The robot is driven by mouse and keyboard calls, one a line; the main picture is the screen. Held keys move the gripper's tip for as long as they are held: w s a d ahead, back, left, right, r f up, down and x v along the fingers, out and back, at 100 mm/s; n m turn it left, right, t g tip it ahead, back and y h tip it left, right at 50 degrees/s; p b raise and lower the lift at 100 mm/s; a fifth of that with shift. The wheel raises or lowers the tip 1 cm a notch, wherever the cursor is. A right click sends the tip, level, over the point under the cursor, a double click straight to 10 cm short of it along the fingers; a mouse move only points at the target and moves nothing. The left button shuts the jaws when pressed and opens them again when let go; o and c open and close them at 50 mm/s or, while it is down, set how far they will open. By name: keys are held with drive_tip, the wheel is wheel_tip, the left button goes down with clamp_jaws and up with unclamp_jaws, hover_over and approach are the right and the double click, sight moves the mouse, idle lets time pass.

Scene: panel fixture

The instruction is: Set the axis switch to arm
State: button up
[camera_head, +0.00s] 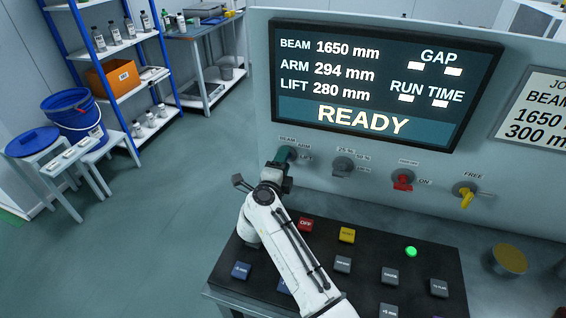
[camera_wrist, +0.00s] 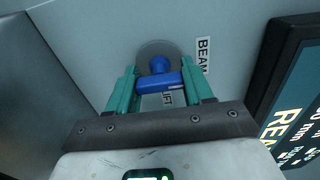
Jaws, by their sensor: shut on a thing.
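The axis switch (camera_wrist: 161,66) is a blue handle on a round grey disc on the panel. In the wrist view, the label BEAM stands to its right and LIFT shows partly below it, between the fingers. The label ARM is hidden there but shows in the head view above right of the disc. My gripper (camera_wrist: 160,82) has its green fingers either side of the blue handle and is shut on it. In the head view my gripper (camera_head: 284,158) is at the leftmost switch and covers most of it. I cannot tell which label the handle points to.
The screen (camera_head: 372,85) reads READY, with BEAM 1650 mm, ARM 294 mm and LIFT 280 mm. A grey switch (camera_head: 343,167), a red switch (camera_head: 403,181) and a yellow switch (camera_head: 465,195) stand to the right. The dark button console (camera_head: 320,262) lies below my arm.

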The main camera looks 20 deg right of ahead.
drive_tip(key=c, duration=0.3)
drive_tip(key=shift+f+m, duration=0.1)
drive_tip(key=shift+m, duration=0.2)
drive_tip(key=m+b, duration=0.1)
drive_tip(key=m, duration=0.3)
drive_tip(key=shift+a, duration=0.1)
drive_tip(key=shift+m+b, duration=0.7)
drive_tip(key=shift+m, duration=1.4)
drive_tip(key=o, duration=1)
